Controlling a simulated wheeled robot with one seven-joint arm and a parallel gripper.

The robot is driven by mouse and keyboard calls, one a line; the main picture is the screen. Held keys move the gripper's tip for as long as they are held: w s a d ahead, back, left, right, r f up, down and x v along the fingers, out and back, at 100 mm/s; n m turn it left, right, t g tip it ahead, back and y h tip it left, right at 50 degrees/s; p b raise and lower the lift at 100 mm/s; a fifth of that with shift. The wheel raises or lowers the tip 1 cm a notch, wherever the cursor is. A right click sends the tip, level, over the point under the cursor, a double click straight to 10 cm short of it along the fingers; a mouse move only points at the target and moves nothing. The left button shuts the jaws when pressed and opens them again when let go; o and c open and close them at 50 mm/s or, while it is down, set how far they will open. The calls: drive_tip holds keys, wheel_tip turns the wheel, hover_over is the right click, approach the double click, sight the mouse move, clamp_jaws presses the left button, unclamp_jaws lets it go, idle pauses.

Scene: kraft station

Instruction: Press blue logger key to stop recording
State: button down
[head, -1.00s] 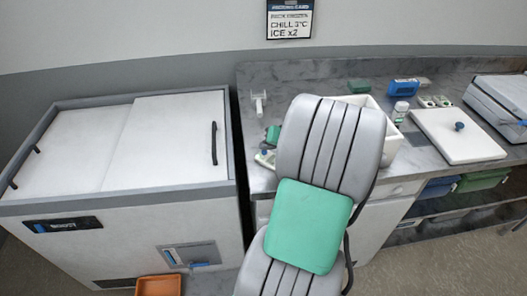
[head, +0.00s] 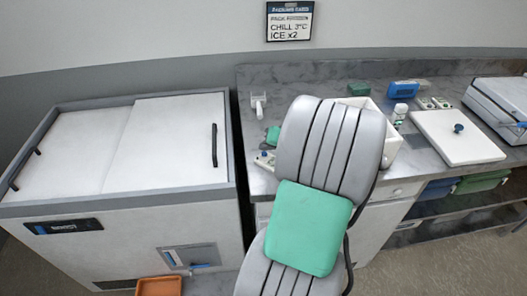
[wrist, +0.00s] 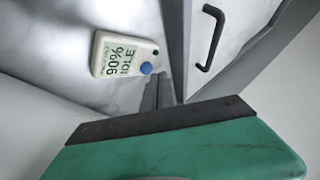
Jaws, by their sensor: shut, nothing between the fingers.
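In the head view the logger (head: 263,162) lies on the counter, partly hidden by my arm. My gripper (wrist: 158,82) is shut and empty; its dark fingers point at the counter just right of the blue key in the wrist view. A gap shows between the fingers and the key in the picture; their height above the counter is hard to tell.
A white chest with sliding lids (head: 165,145) and a black handle stands left of the counter (head: 440,68). A white bin (head: 392,145), a bottle (head: 399,115) and a white board with a knob (head: 460,150) stand right of my arm. A card (head: 290,27) hangs on the wall.

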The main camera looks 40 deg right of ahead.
sight(266, 157)
drive_tip(key=shift+r, duration=0.25)
wheel_tip(266, 157, up, 5)
drive_tip(key=p, duration=0.3)
idle(0.8)
drive_tip(key=a+r+n+g, duration=0.3)
drive_tip(key=a+n, duration=0.2)
drive_tip(key=a, duration=1.5)
drive_tip(key=s+a+r+n+g, duration=0.1)
drive_tip(key=s+a+n+g, duration=0.1)
drive_tip(key=s+a, duration=0.7)
drive_tip(key=shift+a+r+n, duration=0.4)
drive_tip(key=shift+a+n, duration=0.5)
drive_tip(key=shift+a, duration=0.15)
